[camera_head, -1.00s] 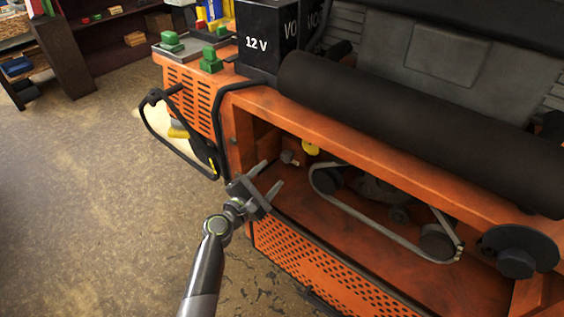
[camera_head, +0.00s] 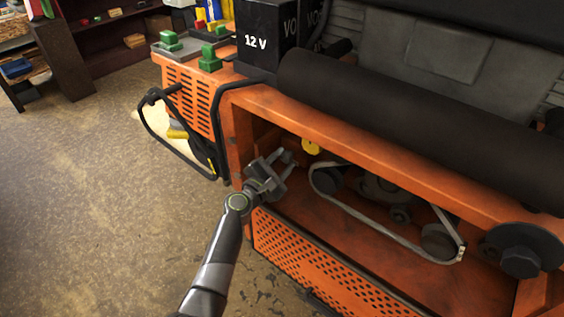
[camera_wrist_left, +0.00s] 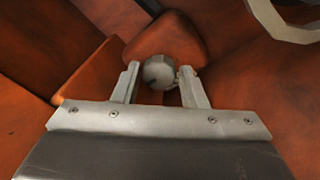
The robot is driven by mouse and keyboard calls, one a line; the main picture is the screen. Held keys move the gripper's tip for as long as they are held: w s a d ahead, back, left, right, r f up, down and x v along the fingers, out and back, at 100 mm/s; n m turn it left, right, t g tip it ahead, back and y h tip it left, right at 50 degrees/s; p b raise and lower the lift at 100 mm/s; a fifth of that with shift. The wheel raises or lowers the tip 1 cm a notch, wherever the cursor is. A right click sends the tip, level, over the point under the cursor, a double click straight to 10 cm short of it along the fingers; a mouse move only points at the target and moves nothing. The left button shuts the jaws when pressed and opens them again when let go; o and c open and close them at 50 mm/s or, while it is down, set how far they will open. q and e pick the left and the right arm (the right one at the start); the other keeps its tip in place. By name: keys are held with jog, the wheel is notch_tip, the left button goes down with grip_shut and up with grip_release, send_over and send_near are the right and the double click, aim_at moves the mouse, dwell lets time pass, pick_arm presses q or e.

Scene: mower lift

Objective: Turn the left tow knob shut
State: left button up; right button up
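A round grey knob (camera_wrist_left: 158,71) sits on the orange wall inside the mower's open bay, shown in the left wrist view. My left gripper (camera_wrist_left: 156,84) is open, with one finger on each side of the knob. The right finger looks very close to the knob; I cannot tell whether it touches. In the head view my left gripper (camera_head: 285,164) reaches into the bay's left end and largely hides the grey knob. A yellow round part (camera_head: 310,147) shows just right of the fingers. My right gripper is not in view.
The orange mower body (camera_head: 345,152) has a front beam above the bay. A belt (camera_head: 375,228) and pulleys lie to the right of my gripper. A black roll (camera_head: 420,125) and a 12 V battery (camera_head: 264,40) are above. The floor (camera_head: 90,200) at left is clear.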

pick_arm(q)
jog(key=c, duration=0.6)
jog(key=shift+f+m+b, duration=0.15)
jog(key=shift+m+b, duration=0.25)
jog(key=shift+b, duration=0.2)
jog(key=shift+f+m+b, duration=0.15)
jog(key=shift+m+b, duration=0.55)
jog(key=shift+b, duration=0.1)
jog(key=m+b, duration=0.3)
jog(key=shift+t, duration=0.3)
jog(key=shift+m+h+b, duration=0.3)
jog(key=shift+m+b, duration=0.4)
jog(key=shift+m, duration=0.1)
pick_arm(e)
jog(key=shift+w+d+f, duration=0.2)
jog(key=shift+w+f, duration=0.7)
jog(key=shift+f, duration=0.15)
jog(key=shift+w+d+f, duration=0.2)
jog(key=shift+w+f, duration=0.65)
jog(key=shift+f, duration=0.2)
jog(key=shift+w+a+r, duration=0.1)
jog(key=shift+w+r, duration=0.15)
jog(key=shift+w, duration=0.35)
